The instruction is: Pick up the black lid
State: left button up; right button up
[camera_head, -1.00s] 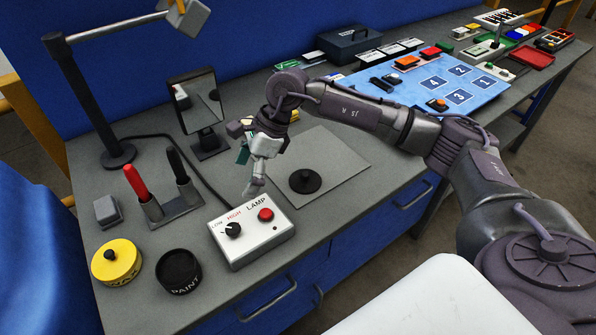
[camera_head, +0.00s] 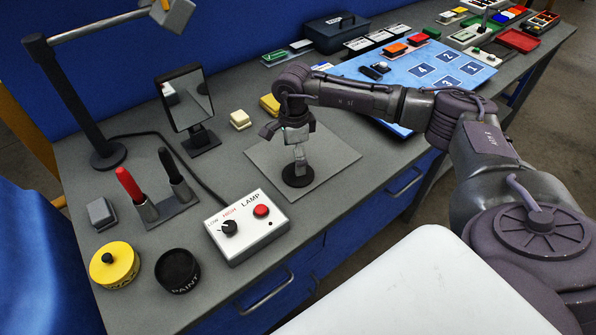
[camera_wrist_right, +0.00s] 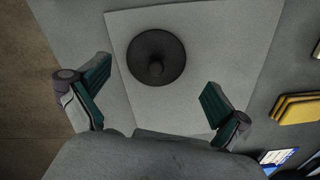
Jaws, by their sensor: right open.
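The black lid (camera_head: 298,180) is a round disc with a knob in its middle. It lies flat on a light grey square mat (camera_head: 335,158) on the bench. My right gripper (camera_head: 298,160) is above the lid in the head view and partly covers it. In the right wrist view the lid (camera_wrist_right: 156,57) lies ahead of the open fingers, between their lines, with its knob toward the camera. The right gripper (camera_wrist_right: 155,98) is open and empty there, with green finger pads on both sides. My left gripper is not in view.
A lamp control box (camera_head: 246,227) stands front-left of the mat. A black paint pot (camera_head: 178,271), a yellow-topped tin (camera_head: 114,265) and a mirror (camera_head: 186,98) are further left. A yellow block (camera_head: 269,104) and a cream block (camera_head: 240,119) lie behind the mat.

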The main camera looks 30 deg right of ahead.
jog(key=f, duration=0.1)
jog(key=f+p, duration=0.1)
jog(key=f, duration=0.1)
jog(key=shift+s+d+f+p, duration=0.35)
jog(key=shift+d+p, duration=0.05)
jog(key=shift+w+f, duration=0.1)
jog(key=shift+f, duration=0.45)
jog(key=c, duration=1)
jog(key=shift+s+r, duration=0.1)
jog(key=shift+s, duration=0.1)
jog(key=c, duration=0.8)
grip_shut()
